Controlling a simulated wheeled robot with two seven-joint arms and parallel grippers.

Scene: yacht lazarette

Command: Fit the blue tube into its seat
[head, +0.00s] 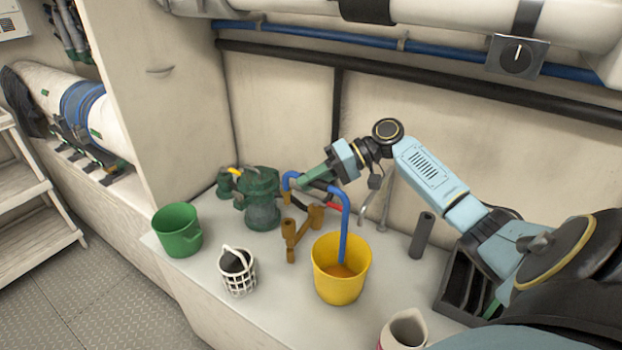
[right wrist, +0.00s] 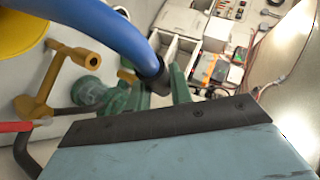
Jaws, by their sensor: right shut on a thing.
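The blue tube (head: 345,228) is bent like an upside-down U. Its long leg goes down into the yellow bucket (head: 325,286), and its short leg hangs left by the green pump (head: 262,205). I cannot tell which opening is the tube's seat, or whether the dark end touches anything. My left gripper is not in view.
A brown forked fitting (head: 291,236) stands between pump and bucket. A green bucket (head: 178,232), a white basket (head: 238,272), a dark cylinder (head: 421,236) and a beige jug (head: 403,328) stand around. A black crate (head: 452,294) is at right. The front counter between basket and jug is partly clear.

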